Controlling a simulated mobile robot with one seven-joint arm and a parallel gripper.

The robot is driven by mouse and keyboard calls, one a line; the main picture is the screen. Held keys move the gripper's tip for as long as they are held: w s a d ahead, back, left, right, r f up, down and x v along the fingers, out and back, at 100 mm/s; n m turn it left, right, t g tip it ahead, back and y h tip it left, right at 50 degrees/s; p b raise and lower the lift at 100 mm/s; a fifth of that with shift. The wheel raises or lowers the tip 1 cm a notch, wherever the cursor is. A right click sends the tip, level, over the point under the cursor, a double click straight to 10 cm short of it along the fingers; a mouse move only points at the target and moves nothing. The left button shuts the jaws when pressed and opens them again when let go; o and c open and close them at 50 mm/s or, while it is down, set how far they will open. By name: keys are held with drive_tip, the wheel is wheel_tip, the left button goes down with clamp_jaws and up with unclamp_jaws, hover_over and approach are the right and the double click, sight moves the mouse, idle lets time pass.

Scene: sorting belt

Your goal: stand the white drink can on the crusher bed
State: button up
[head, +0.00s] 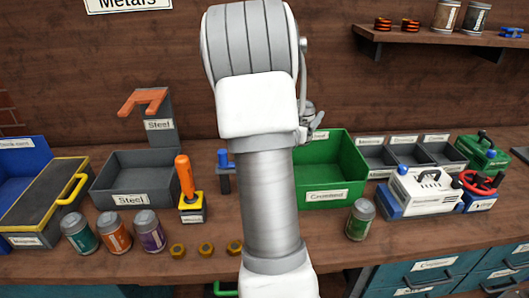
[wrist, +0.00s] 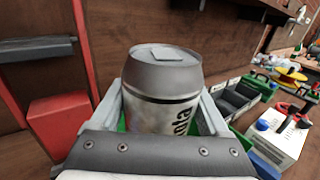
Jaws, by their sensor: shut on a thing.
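In the wrist view a white drink can (wrist: 153,110) with a grey top and dark lettering sits upright between the fingers of my gripper (wrist: 165,95). The gripper is shut on it. In the head view my arm hides most of the gripper and can. A small device with an orange lever and a yellow base (head: 192,208) stands on the bench, left of my arm. I cannot tell for sure which of these is the crusher bed.
Green (head: 330,170) and grey (head: 130,178) bins stand on the bench. Several cans, one green (head: 360,220), and brass nuts (head: 206,248) line the front. A white machine (head: 425,192) is at right. A shelf (head: 440,37) is above. Bare bench shows at front right.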

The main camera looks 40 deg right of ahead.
drive_tip(key=shift+w+a+f+b, duration=0.2)
drive_tip(key=shift+w+a+f, duration=0.65)
drive_tip(key=shift+w+f, duration=0.8)
drive_tip(key=shift+w+a+f+b, duration=0.25)
drive_tip(key=shift+w+a+f, duration=0.65)
drive_tip(key=shift+w+f, duration=0.75)
drive_tip(key=shift+w+a+f+b, duration=0.2)
drive_tip(key=shift+w+a+f, duration=0.65)
drive_tip(key=shift+w+f, duration=0.8)
drive_tip(key=shift+s+f, duration=0.25)
drive_tip(key=shift+s, duration=0.05)
drive_tip(key=shift+f, duration=0.15)
drive_tip(key=o, duration=0.9)
drive_tip(key=shift+c, duration=0.2)
drive_tip(key=o, duration=0.3)
